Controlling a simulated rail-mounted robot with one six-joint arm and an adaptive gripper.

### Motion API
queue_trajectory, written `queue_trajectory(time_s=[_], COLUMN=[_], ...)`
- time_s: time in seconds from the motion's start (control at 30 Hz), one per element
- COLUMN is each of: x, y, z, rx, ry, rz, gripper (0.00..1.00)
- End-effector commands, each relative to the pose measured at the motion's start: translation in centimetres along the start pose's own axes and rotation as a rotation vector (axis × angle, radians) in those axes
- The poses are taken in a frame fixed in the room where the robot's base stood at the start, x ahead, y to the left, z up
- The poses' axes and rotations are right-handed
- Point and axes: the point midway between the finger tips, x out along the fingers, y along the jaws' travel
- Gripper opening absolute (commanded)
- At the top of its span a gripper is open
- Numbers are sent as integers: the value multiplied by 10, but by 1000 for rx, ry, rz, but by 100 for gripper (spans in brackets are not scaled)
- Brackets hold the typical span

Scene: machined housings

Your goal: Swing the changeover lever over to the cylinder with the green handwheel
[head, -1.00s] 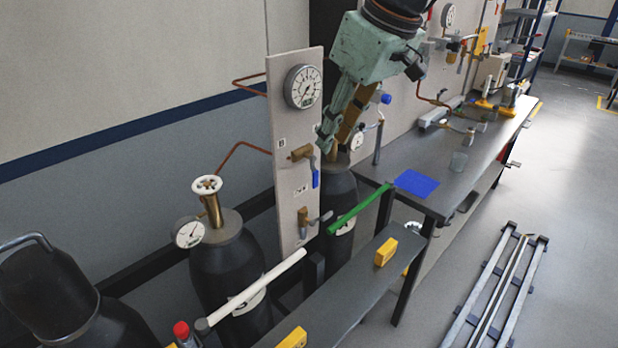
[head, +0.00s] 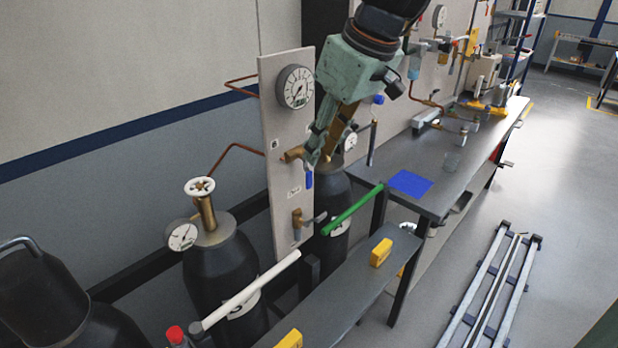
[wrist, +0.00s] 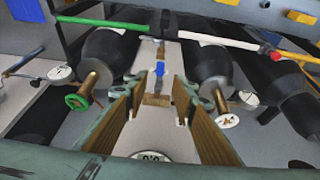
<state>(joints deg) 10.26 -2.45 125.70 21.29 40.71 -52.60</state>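The blue-handled lever (head: 309,180) hangs straight down from a brass valve (head: 292,155) on a pale upright panel (head: 278,190). In the wrist view the blue handle (wrist: 159,69) lies between my finger lines, with the brass body (wrist: 157,99) nearer. My gripper (head: 318,158) is at the lever, fingers spread; no grip shows in the wrist view (wrist: 163,88). The green handwheel (wrist: 78,102) is on a brass stem at the left cylinder (wrist: 108,58); my gripper hides that wheel in the head view. The other cylinder (head: 222,275) has a white handwheel (head: 199,187).
A gauge (head: 295,87) sits above the lever on the panel. A second brass valve (head: 298,217) with a grey handle is below. A green bar (head: 352,210) and a white bar (head: 250,290) run in front of the cylinders. A dark bench (head: 360,295) carries yellow blocks.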

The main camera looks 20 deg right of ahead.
Motion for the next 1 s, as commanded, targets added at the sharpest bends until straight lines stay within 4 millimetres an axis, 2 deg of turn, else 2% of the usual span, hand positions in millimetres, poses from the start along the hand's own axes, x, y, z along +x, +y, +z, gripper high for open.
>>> queue_trajectory(time_s=[0.1, 0.6, 0.8, 1.0], x=[18, 79, 94, 99], y=[0, 0, 0, 0], z=[1, 1, 1, 1], rx=[0, 1, 1, 1], ry=[-2, -1, -1, -1], rz=[-1, -1, 0, 0], gripper=[24, 24, 24, 24])
